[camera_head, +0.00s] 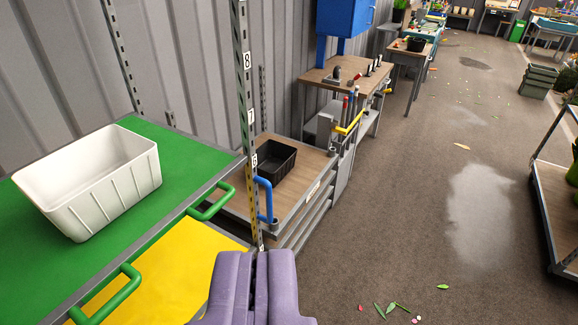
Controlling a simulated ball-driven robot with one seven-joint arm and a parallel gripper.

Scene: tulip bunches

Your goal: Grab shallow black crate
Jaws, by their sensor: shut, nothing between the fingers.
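A shallow black crate (272,164) sits on a low wooden-topped cart or bench beyond the metal post, left of the picture's middle. It looks empty, and the post stands close to its left side in the picture. My purple gripper (262,258) is at the bottom middle, in front of and well short of the crate. Its two fingers are shut together with nothing between them.
A white bin (95,180) stands on a green shelf (190,150) at left, above a yellow shelf (165,280). A perforated post (246,120) and a blue handle (265,198) stand near the crate. The floor (400,200) at right is open, with scattered leaves and wet patches.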

